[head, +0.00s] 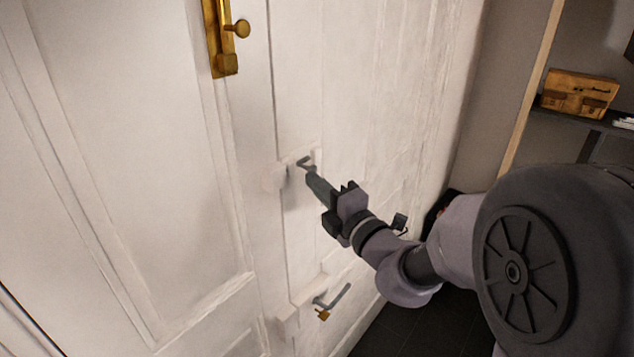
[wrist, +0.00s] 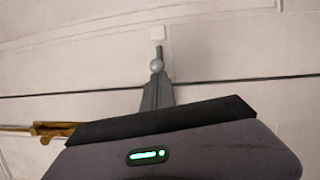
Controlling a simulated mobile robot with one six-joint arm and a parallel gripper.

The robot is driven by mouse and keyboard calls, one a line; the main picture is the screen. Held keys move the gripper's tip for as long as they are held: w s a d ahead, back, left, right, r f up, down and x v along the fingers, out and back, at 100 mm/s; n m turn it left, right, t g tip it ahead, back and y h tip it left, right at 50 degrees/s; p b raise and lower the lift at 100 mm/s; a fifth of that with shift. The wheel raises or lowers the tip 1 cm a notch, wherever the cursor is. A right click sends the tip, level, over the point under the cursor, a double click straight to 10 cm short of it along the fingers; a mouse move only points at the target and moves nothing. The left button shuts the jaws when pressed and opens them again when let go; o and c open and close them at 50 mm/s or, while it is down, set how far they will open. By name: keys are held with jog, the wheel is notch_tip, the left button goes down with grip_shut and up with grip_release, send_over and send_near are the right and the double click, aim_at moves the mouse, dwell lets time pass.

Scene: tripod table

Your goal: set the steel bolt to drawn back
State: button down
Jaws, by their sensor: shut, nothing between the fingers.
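The steel bolt (head: 304,161) is a small grey rod on a white mount, beside the vertical seam of the white door. In the wrist view its rod (wrist: 159,51) ends in a round knob (wrist: 157,66), just beyond my fingertips. My gripper (head: 312,176) is shut and empty, with its tips close to the bolt's knob. I cannot tell whether they touch it. It also shows in the wrist view (wrist: 157,83), pointing at the knob. The fingers and gripper body hide part of the bolt's surroundings, so how far it is drawn is unclear.
A brass bolt (head: 222,40) with a knob is higher on the door. Below is a grey handle-like fitting (head: 335,298) with a brass end. A white block (head: 273,177) sits left of the seam. A shelf with a tan box (head: 580,93) stands at right.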

jog(key=w+d+p, duration=0.1)
jog(key=w+d, duration=0.1)
jog(key=w, duration=0.1)
jog(key=shift+d+p, duration=0.25)
jog(key=shift+p, duration=0.1)
